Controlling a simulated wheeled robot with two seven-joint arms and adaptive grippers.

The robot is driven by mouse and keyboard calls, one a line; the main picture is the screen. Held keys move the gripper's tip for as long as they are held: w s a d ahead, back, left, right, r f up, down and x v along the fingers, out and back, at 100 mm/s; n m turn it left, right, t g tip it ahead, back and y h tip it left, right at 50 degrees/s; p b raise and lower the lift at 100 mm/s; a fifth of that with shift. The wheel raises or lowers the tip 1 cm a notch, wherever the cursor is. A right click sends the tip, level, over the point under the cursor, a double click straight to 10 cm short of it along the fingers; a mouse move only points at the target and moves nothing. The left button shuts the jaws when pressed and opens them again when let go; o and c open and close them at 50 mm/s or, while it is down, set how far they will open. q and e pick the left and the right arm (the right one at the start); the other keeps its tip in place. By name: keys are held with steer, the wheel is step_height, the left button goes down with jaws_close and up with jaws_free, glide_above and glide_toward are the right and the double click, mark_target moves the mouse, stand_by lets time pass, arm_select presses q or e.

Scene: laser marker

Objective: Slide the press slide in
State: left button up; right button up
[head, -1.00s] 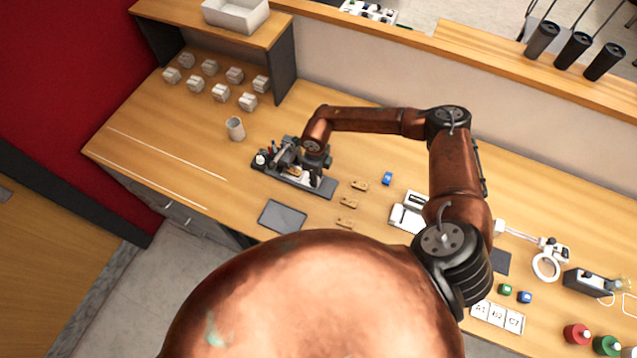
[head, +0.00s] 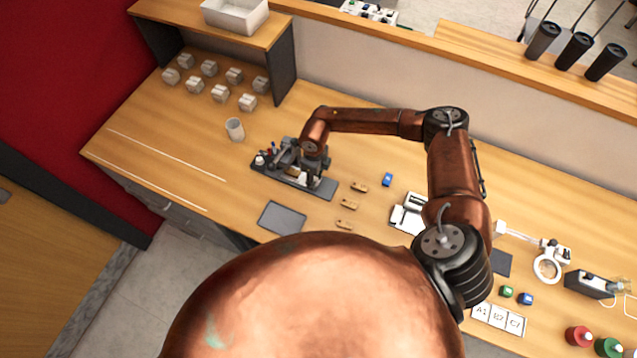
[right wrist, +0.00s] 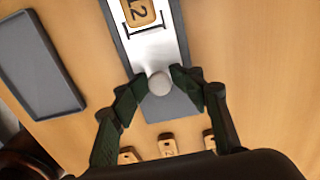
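The laser marker (head: 268,166) stands on the bench left of centre in the head view, a dark base with an upright unit. In the right wrist view the silver press slide (right wrist: 155,48) carries a tan tag (right wrist: 140,12) with dark characters, only partly in frame. A round grey knob (right wrist: 160,83) is at the slide's near end. My right gripper (right wrist: 159,82) has a fingertip on each side of the knob and looks closed on it. In the head view my right gripper (head: 313,176) is over the marker's right part and hides some of it. My left gripper is not in view.
Several tan tags (head: 348,204) lie right of the marker. A dark tray (head: 282,217) is in front, and a grey cup (head: 235,130) stands behind left. A blue block (head: 387,180) and a white device (head: 408,212) are to the right.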

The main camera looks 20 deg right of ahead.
steer(key=shift+r+p, duration=2.05)
steer(key=shift+r, duration=1.55)
steer(key=shift+a, duration=0.1)
